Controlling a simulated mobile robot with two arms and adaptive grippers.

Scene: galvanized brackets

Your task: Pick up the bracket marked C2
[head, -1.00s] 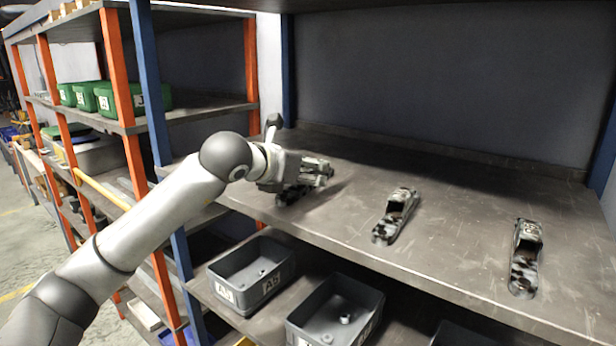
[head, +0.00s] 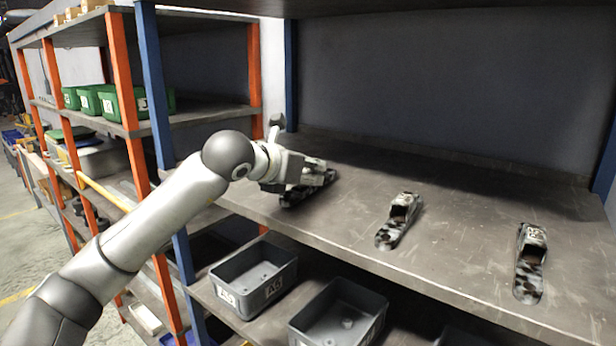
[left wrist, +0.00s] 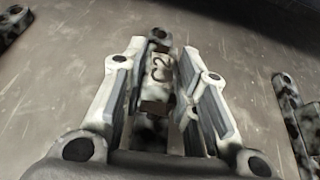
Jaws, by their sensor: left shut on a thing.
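In the left wrist view, the bracket marked C2 (left wrist: 160,72) is mottled grey and black and lies lengthwise between the two fingers of my left gripper (left wrist: 165,95). The label C2 faces the camera, and part of the bracket is hidden near the palm. In the head view, my left gripper (head: 312,178) is low at the left part of the shelf, shut on this bracket (head: 292,198), which is largely covered by the fingers. I cannot tell whether it touches the shelf. My right gripper is not in view.
Two similar brackets (head: 399,220) (head: 530,262) lie on the grey shelf (head: 460,235) to the right. Grey bins (head: 253,278) (head: 338,318) stand on the level below. A blue post (head: 158,90) rises at the left. The back of the shelf is clear.

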